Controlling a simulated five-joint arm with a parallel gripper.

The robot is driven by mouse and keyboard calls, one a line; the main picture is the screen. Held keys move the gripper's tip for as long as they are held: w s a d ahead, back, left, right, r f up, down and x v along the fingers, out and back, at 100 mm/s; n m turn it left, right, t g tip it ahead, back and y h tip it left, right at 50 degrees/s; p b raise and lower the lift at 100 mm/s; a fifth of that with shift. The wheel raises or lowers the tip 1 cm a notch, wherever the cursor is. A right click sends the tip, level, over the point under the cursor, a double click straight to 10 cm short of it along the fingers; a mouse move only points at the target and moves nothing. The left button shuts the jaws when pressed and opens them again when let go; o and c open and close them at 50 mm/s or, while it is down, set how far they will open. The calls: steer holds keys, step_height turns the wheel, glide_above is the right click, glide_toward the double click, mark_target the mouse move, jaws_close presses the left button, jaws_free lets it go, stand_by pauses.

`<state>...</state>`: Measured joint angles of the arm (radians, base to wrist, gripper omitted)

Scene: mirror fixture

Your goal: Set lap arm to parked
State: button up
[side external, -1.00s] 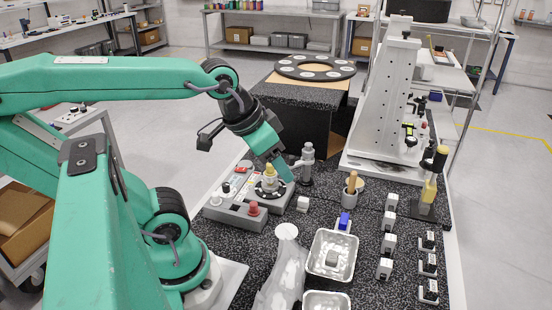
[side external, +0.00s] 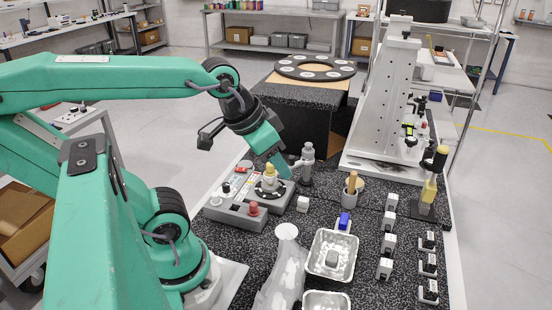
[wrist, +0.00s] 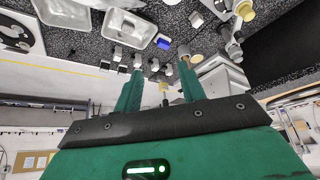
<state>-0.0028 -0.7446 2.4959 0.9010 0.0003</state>
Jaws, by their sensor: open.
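No part in view is marked as the lap arm, so I cannot tell which one it is. A grey control box (side external: 235,211) on the speckled bench carries a round dial with a yellow knob (side external: 270,169) and a red button (side external: 253,208). My gripper (side external: 286,171) points down beside the yellow knob, at its right in the side view. Contact between them cannot be told. In the wrist view my gripper (wrist: 160,88) has its two green fingers spread apart with nothing clearly held between them.
A grey upright cylinder (side external: 307,162) stands close right of my gripper. A cup with a wooden handle (side external: 352,184), a blue block (side external: 344,221), metal trays (side external: 312,262) and several small blocks lie nearer and right. A tall white fixture (side external: 381,110) stands behind.

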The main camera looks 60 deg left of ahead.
steer(key=n+g, duration=0.5)
glide_above(291, 157)
steer(key=f, duration=0.6)
steer(key=shift+d+f, duration=0.25)
steer(key=shift+f, duration=0.05)
steer(key=shift+w+a+f+g, duration=0.1)
steer(key=shift+a+f+g, duration=0.15)
steer(key=shift+a+g, duration=0.05)
steer(key=shift+f, duration=0.1)
steer(key=shift+f, duration=3.8)
jaws_close()
